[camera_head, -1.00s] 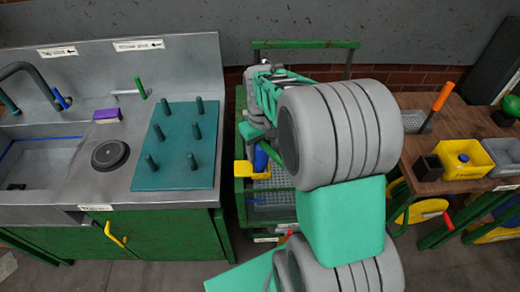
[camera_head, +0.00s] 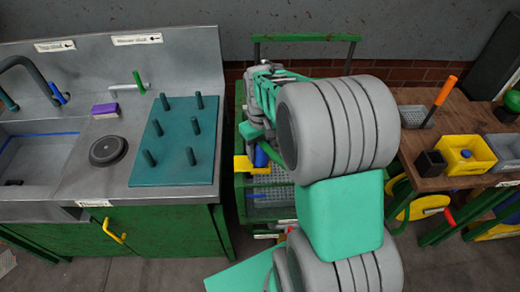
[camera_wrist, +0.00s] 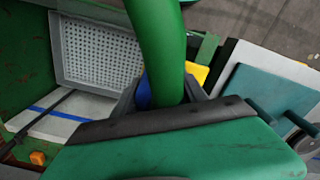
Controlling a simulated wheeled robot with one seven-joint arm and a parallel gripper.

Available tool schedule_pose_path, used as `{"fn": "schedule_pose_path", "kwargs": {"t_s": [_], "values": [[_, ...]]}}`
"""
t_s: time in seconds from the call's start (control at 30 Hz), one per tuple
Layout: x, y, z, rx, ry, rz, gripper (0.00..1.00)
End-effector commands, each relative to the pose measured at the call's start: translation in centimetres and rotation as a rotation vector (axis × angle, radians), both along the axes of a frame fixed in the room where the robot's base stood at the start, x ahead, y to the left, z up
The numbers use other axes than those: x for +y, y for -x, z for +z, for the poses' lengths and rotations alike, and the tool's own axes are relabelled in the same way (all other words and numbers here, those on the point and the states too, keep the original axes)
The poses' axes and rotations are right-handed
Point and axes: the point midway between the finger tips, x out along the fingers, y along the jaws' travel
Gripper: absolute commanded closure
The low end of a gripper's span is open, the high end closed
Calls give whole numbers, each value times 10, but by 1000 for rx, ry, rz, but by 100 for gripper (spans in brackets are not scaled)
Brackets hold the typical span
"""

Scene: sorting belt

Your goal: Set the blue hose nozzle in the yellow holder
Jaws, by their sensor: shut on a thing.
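The blue hose nozzle (camera_head: 261,157) shows as a small blue piece beside the yellow holder (camera_head: 250,165), on the cart between sink and bench. In the wrist view the blue nozzle (camera_wrist: 143,93) is mostly hidden behind a thick green curved tube and the grey fingers. My gripper (camera_wrist: 162,94) is shut on the nozzle. A bit of the yellow holder (camera_wrist: 200,74) shows just right of the fingers. Nozzle and holder look close together, but I cannot tell whether the nozzle is seated in it. My arm hides much of the cart.
The green cart has a grey perforated tray (camera_wrist: 97,55). To its left stands a sink counter with a teal peg board (camera_head: 172,165). To its right a wooden bench holds a yellow crate (camera_head: 484,166) and a dark cup (camera_head: 430,164).

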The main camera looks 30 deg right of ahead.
Motion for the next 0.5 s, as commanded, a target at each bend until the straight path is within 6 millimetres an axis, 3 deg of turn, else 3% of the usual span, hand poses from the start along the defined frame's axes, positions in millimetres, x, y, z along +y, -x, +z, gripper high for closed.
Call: {"fn": "schedule_pose_path", "kwargs": {"t_s": [0.5], "values": [[0, 0, -4, -1, 0, 0, 84]]}}
